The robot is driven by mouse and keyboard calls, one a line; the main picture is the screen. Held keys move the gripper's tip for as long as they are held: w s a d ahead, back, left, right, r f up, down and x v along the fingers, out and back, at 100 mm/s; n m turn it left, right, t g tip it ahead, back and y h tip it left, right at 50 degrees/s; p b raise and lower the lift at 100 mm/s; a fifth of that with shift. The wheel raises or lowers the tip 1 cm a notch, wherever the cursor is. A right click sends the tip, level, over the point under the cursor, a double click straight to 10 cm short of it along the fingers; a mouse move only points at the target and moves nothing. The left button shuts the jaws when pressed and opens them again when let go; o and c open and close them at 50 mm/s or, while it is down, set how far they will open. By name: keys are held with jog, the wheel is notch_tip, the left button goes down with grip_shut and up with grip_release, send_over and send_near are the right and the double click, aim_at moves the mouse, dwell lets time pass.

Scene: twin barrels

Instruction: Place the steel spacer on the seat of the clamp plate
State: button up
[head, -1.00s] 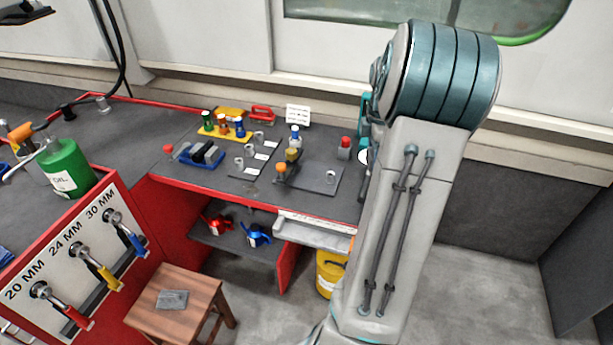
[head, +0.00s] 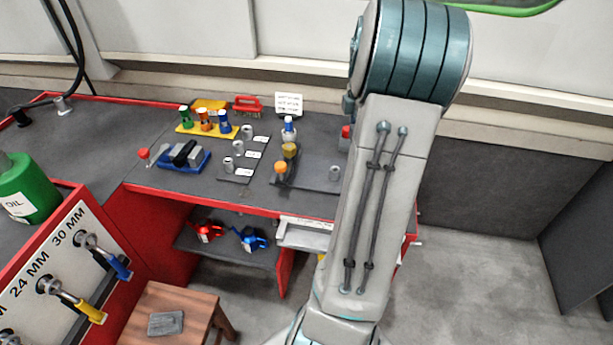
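Several small steel cylinders stand on the far bench. Three are in a row on a dark labelled mat: a back one (head: 247,132), a middle one (head: 239,147) and a front one (head: 229,165). I cannot tell which is the steel spacer. To their right lies a dark flat plate (head: 312,181), which looks like the clamp plate. It has an orange knob (head: 280,167) at its left and a steel cylindrical part (head: 334,173) at its right. Whether that part is the seat is unclear. My gripper is out of view; my arm hides the bench's right end.
A wooden stool (head: 160,296) stands in front. A red cabinet with wrenches is at left. Floor at right is clear.

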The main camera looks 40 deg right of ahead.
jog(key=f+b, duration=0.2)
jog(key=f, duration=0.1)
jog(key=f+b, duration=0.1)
jog(key=b, duration=0.1)
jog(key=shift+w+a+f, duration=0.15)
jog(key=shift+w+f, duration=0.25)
send_over(311, 174)
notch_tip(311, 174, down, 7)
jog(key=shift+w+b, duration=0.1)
jog(key=shift+b, duration=0.3)
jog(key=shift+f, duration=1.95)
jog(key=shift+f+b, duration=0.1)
jog(key=shift+b, duration=0.2)
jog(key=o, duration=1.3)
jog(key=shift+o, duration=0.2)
